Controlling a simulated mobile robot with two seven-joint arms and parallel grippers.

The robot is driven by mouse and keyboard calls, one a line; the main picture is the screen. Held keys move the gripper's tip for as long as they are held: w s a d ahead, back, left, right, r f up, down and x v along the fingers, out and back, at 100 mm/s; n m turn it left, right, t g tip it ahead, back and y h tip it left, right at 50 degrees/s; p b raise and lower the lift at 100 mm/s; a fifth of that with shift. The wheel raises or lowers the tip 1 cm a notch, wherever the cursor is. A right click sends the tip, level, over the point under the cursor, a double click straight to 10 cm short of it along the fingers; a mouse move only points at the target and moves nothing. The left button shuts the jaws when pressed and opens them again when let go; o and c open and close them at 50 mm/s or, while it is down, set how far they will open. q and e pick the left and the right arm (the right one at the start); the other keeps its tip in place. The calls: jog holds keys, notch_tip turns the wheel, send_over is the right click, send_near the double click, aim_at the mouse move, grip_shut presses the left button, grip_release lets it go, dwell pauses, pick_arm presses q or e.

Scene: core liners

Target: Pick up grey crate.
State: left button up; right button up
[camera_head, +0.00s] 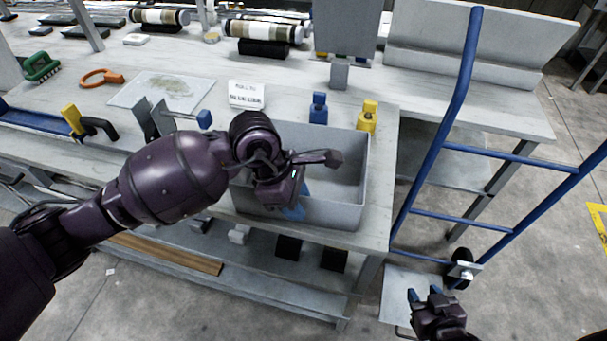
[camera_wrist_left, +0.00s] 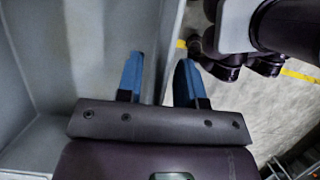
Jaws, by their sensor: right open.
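The grey crate (camera_head: 345,213) stands upright on the workbench near its front right corner, and its inside looks empty where I can see it. My left gripper (camera_head: 296,208) is at the crate's near wall, and my left arm hides part of that side. In the left wrist view, its two blue fingers (camera_wrist_left: 158,78) are apart, with the crate wall (camera_wrist_left: 167,40) running between them. One finger is on the inner side and one on the outer side. My right gripper (camera_head: 424,293) is low at the right, away from the crate, empty and open.
A blue hand truck (camera_head: 436,150) stands right of the bench (camera_head: 379,190). Blue (camera_head: 318,110) and yellow (camera_head: 367,117) items are behind the crate, beside a white sign (camera_head: 246,95). An orange-handled tool (camera_head: 101,77) and green brush (camera_head: 42,67) lie at the left.

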pick_arm(q)
grip_shut()
dwell(0.8)
jog(key=shift+r, duration=0.1)
dwell(0.4)
